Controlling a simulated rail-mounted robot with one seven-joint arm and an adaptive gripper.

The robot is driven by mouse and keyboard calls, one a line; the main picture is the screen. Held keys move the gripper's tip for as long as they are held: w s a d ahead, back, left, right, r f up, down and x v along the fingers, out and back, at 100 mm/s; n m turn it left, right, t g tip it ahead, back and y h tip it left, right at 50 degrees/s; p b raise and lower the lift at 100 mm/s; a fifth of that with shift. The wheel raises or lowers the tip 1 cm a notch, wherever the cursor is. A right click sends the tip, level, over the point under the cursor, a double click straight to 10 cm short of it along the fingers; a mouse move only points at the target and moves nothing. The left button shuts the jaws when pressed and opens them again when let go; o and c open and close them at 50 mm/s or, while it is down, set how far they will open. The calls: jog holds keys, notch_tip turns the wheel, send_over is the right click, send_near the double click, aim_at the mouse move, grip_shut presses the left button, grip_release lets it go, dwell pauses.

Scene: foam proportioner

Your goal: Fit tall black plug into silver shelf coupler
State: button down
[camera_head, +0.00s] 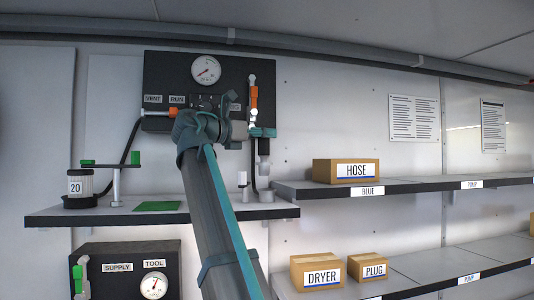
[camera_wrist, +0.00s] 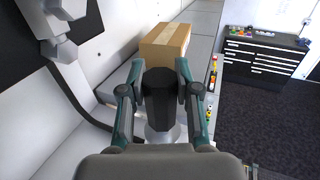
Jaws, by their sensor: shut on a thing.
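My gripper (camera_wrist: 160,88) is shut on the tall black plug (camera_wrist: 160,100), with a teal finger on each side of it. In the head view my gripper (camera_head: 263,132) is above the right end of the upper shelf, and the plug (camera_head: 263,147) hangs below the fingers, looking upright. A silver round piece, apparently the shelf coupler (camera_wrist: 162,134), shows just below the plug in the wrist view. In the head view the coupler (camera_head: 266,196) appears at the shelf's right end, under the plug. I cannot tell whether plug and coupler touch.
The upper shelf (camera_head: 190,216) holds a green pad (camera_head: 157,207), a canister marked 20 (camera_head: 80,186) and a small white cylinder (camera_head: 242,179). A black gauge panel (camera_head: 165,75) is behind my gripper. The HOSE box (camera_head: 346,171) stands on the shelf to the right.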

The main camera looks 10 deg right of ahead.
aim_at(267, 154)
jog(key=shift+w+d+f+p, duration=0.15)
jog(key=shift+w+d+f, duration=0.15)
jog(key=shift+f, duration=0.2)
jog(key=shift+w+d+f+p, duration=0.15)
jog(key=shift+w+d+f, duration=0.1)
jog(key=shift+f, duration=0.2)
jog(key=shift+w+f+p, duration=0.1)
jog(key=shift+f+p, duration=0.8)
jog(key=shift+f, duration=0.75)
jog(key=shift+f, duration=0.25)
